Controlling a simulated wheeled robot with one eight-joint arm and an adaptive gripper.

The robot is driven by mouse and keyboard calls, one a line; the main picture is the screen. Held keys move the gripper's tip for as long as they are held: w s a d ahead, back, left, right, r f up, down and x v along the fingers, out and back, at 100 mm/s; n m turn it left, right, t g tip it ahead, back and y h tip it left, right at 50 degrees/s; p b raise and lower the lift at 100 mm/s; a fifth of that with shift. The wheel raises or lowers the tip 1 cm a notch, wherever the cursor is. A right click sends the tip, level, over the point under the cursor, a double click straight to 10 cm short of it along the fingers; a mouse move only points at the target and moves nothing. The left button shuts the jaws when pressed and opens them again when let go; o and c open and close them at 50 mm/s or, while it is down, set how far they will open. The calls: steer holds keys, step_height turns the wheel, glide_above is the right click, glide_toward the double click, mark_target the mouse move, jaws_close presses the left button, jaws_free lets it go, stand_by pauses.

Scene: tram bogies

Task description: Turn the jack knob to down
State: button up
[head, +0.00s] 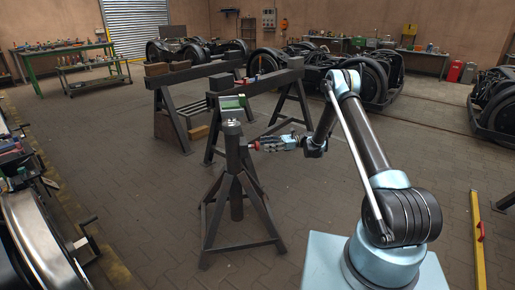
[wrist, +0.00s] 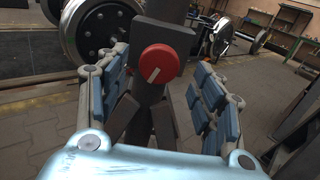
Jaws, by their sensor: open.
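The jack (head: 235,185) is a dark stand with splayed legs and a post, left of my arm in the head view. In the wrist view its red round knob (wrist: 168,58) sits on a dark block on the post. A white mark on the knob points down and slightly left. My gripper (head: 262,145) reaches the knob's side of the post from the right. In the wrist view my gripper (wrist: 160,70) is open, with one blue-padded finger on each side of the knob and gaps between. In the head view the fingers partly hide the knob.
Dark trestles (head: 175,100) stand behind the jack. A wheel part (head: 40,230) is at the left edge. Bogies (head: 370,75) stand at the back. A yellow bar (head: 478,245) is at the right.

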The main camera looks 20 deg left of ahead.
mark_target(257, 145)
steer(key=shift+x, duration=2.7)
steer(key=c, duration=1)
